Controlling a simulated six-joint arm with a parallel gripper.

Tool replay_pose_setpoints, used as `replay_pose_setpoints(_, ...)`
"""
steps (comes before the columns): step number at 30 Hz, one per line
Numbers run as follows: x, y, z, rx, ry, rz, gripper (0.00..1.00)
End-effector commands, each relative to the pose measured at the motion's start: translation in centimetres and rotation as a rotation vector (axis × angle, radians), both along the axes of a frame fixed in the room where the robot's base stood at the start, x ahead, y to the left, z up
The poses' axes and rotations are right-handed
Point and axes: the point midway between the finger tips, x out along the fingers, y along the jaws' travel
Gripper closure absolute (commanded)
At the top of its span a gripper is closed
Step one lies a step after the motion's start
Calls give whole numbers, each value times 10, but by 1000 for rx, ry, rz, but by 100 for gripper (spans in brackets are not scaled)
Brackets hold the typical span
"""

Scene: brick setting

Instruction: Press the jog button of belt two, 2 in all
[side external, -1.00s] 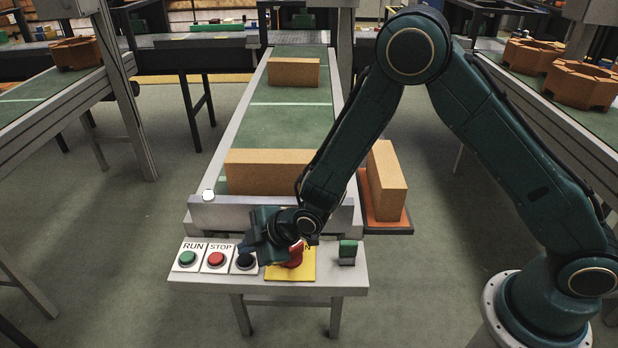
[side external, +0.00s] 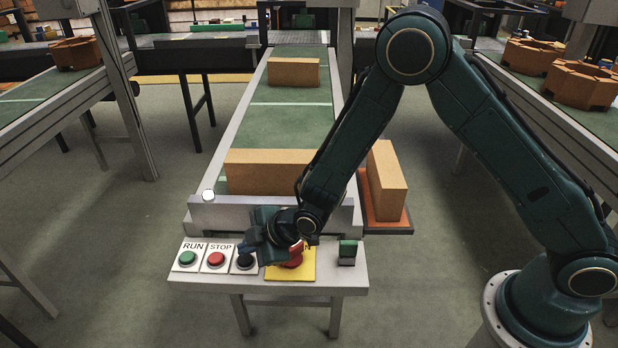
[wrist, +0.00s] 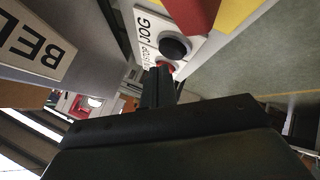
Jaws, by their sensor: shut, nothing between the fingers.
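The jog button is a black round button (side external: 244,263) on a white plate on the front control panel, partly covered by my gripper in the side view. The wrist view shows the black button (wrist: 175,47) clear of the fingers, next to its JOG label (wrist: 143,25). My gripper (side external: 246,246) is shut and empty, with its fingertips close above the button in the side view. The shut fingertips (wrist: 157,74) also show in the wrist view, beside the button. I cannot tell contact. The belt (side external: 290,122) is green and carries two tan blocks (side external: 262,172), (side external: 293,72).
Left of the jog button are the red STOP button (side external: 216,259) and green RUN button (side external: 187,258). Another block (side external: 388,180) stands on an orange tray (side external: 390,227).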

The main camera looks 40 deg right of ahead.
Motion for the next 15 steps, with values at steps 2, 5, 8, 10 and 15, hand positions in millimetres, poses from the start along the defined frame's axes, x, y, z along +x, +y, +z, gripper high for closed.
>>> replay_pose_setpoints(2, 0, 0, -2, 0, 0, 0, 100)
replay_pose_setpoints(5, 0, 0, -4, -1, 1, 0, 100)
replay_pose_setpoints(8, 0, 0, -7, -1, 1, 0, 100)
replay_pose_setpoints(10, 0, 0, -8, 0, 0, 0, 100)
replay_pose_setpoints(15, 0, 0, -8, 0, 0, 0, 100)
